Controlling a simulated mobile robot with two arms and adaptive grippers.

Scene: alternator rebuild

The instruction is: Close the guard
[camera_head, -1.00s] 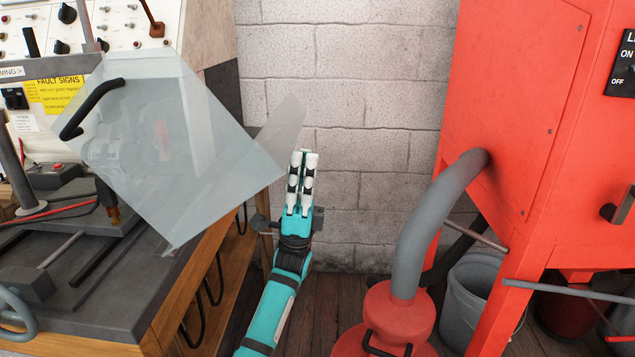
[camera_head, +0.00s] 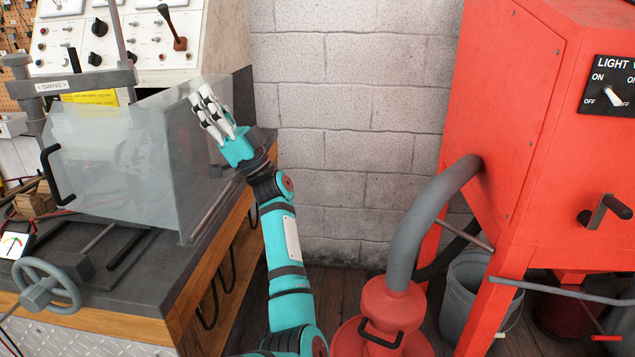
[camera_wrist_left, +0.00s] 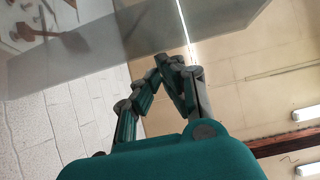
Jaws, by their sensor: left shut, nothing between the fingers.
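The clear guard (camera_head: 120,160) is a see-through box-like cover over the test bench at the left of the head view. Its front panel hangs nearly upright, with a black handle (camera_head: 52,172) at its left edge. Its lower edge is close to the bench top; I cannot tell if it touches. My left gripper (camera_head: 206,106) is shut and empty, at the guard's upper right side. In the left wrist view its fingertips (camera_wrist_left: 172,62) are together by the clear panel (camera_wrist_left: 110,50). Whether they touch it is unclear. My right gripper is out of view.
The dark bench top (camera_head: 130,285) has a grey handwheel (camera_head: 46,286) at its front. A red cabinet (camera_head: 510,130) with a grey hose (camera_head: 420,225) and a red hose base (camera_head: 385,310) stands at the right. A grey bucket (camera_head: 468,295) is beside it. Floor between is narrow.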

